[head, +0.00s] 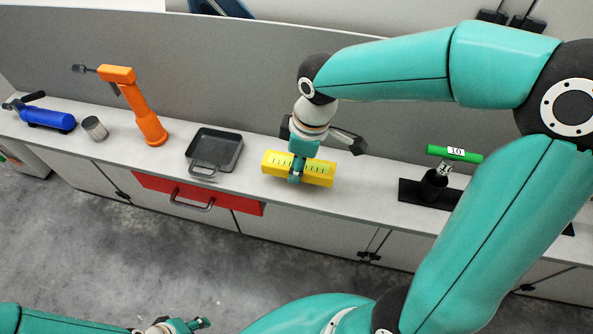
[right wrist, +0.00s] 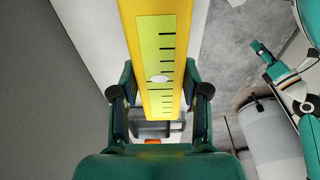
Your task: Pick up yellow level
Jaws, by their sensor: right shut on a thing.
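The yellow level (head: 318,173) is a yellow bar with a pale green marked strip, at the counter's middle in the head view. My right gripper (head: 297,169) is around its middle and shut on it. In the right wrist view the level (right wrist: 186,20) runs between the two fingers of the right gripper (right wrist: 160,100). Whether the level touches the counter is hard to tell. My left gripper (head: 190,325) is low at the bottom edge of the head view, away from the counter; its fingers are too small to read.
On the grey counter (head: 235,195) stand a black pan (head: 215,150), an orange tool (head: 145,115), a ribbed metal cup (head: 95,128) and a blue tool (head: 48,117) to the left. A green-handled item (head: 453,154) on a black base is to the right. A wall panel runs behind. A red drawer (head: 225,198) is below.

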